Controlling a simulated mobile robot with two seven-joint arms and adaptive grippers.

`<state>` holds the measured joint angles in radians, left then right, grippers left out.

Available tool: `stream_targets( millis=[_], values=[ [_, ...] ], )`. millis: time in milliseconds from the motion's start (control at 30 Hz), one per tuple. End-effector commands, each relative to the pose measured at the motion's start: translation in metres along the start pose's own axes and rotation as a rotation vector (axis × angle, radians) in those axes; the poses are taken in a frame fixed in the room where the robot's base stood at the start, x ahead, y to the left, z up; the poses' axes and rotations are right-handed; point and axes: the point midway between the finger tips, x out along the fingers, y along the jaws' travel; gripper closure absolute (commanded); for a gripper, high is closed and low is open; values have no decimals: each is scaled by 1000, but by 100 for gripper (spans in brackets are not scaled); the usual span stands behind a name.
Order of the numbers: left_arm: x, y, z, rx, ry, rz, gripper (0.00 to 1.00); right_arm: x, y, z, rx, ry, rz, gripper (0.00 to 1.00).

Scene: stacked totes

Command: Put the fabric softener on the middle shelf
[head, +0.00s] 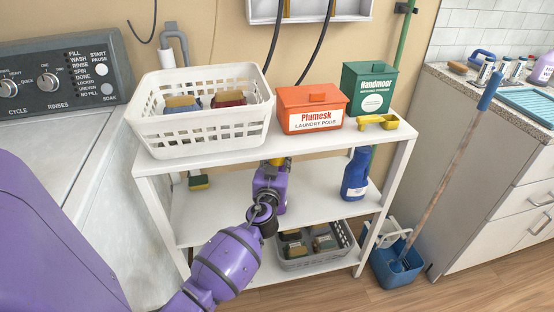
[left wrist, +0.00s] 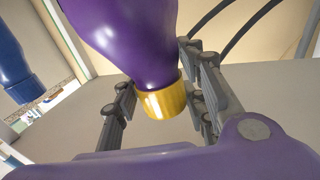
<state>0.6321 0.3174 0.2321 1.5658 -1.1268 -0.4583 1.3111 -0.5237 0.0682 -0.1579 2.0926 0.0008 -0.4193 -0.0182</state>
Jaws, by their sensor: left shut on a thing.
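The fabric softener appears to be the purple bottle (left wrist: 135,40) with a yellow cap (left wrist: 162,101). In the left wrist view it lies between the dark fingers of my left gripper (left wrist: 160,108), near the cap; this view looks upside down. In the head view my left gripper (head: 269,176) is over the middle shelf (head: 325,196), shut on the bottle (head: 283,192), which looks upright and is mostly hidden behind the gripper. I cannot tell whether its base touches the shelf. My right gripper is not in view.
A blue bottle (head: 355,177) stands to the right on the middle shelf. The top shelf holds a white basket (head: 200,133), an orange pods box (head: 312,107), a green tin (head: 368,88) and a yellow scoop (head: 378,121). A grey crate (head: 318,261) sits below. A blue bucket (head: 398,264) stands right.

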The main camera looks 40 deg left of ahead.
Motion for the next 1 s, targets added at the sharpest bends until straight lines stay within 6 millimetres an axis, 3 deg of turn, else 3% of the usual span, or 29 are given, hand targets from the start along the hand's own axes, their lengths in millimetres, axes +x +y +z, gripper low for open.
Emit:
stream_targets(
  millis=[267,300,400,800,1000],
  values=[
    [1,0,0,-2,5,0,100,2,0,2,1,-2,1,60],
    [0,0,3,-1,-1,0,57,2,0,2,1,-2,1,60],
    [0,0,2,-1,0,0,44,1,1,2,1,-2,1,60],
    [0,0,-2,0,0,0,42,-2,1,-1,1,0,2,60],
    [-34,0,2,-5,-3,-1,42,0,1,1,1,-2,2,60]
  ],
)
